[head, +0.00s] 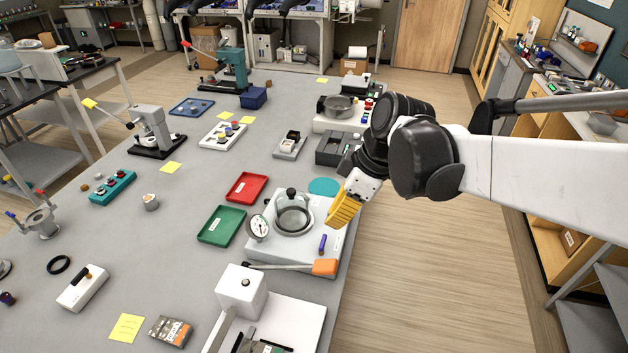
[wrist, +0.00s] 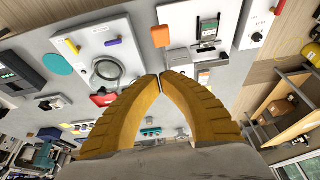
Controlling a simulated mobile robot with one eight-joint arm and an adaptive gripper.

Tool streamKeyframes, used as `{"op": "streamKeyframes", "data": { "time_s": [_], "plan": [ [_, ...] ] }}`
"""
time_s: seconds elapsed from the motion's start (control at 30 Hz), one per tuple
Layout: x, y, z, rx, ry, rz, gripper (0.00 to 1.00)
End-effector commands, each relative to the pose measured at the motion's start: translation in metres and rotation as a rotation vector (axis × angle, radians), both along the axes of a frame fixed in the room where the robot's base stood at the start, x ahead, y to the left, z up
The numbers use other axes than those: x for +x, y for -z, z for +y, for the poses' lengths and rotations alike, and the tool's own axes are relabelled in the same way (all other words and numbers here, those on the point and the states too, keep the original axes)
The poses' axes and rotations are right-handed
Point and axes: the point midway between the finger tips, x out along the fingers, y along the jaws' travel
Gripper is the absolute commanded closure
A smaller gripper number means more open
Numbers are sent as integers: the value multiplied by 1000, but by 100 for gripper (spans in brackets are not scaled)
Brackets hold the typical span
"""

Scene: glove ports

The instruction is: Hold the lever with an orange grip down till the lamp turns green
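The orange grip (head: 325,267) ends a thin grey lever (head: 280,267) that lies roughly level across the front of a white plate, near the table's right edge. In the wrist view the orange grip (wrist: 160,36) is ahead of the fingertips. My gripper (head: 335,218) has yellow fingers, hangs above the plate's right side and is apart from the grip. In the wrist view my gripper (wrist: 160,78) has its fingertips together with nothing between them. A white box (wrist: 258,22) there has a black knob and a small red part; I cannot tell whether that is the lamp.
The white plate (head: 318,258) carries a round glass-topped pot (head: 293,216), a dial gauge (head: 258,227) and a purple handle (head: 322,243). A tall white block (head: 242,289) stands close to the lever's left. Red (head: 246,187) and green (head: 222,225) trays lie left. Floor is clear right.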

Motion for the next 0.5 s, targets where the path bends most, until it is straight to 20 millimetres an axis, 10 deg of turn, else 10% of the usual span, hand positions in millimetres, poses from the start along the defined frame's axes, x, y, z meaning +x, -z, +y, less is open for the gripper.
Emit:
{"op": "streamKeyframes", "data": {
  "time_s": [0.5],
  "plan": [
    [3,28,9,0,1,-1,100]
  ]
}}
